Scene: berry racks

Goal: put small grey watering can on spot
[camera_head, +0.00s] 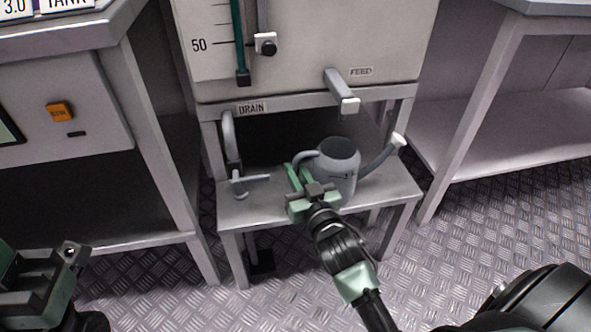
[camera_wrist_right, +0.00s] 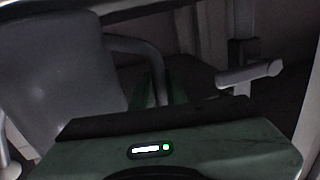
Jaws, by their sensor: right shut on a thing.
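The small grey watering can (camera_head: 339,176) is upright on or just above the grey shelf (camera_head: 262,211) under the tank; I cannot tell whether it touches. Its spout points right and its handle is on the left. My right gripper (camera_head: 297,175) is shut on the can's handle. In the right wrist view, the can's body (camera_wrist_right: 62,85) fills the left side, and its handle curves towards my fingers, which are mostly hidden. My left gripper (camera_head: 40,268) is at the lower left, away from the shelf; its fingertips do not show clearly. No marked spot is visible.
The tank (camera_head: 300,50) stands above the shelf, with a feed outlet (camera_head: 342,92) over the can. A drain pipe with a tap (camera_head: 240,184) stands left of the can, and the tap also shows in the right wrist view (camera_wrist_right: 249,75). Racks flank both sides.

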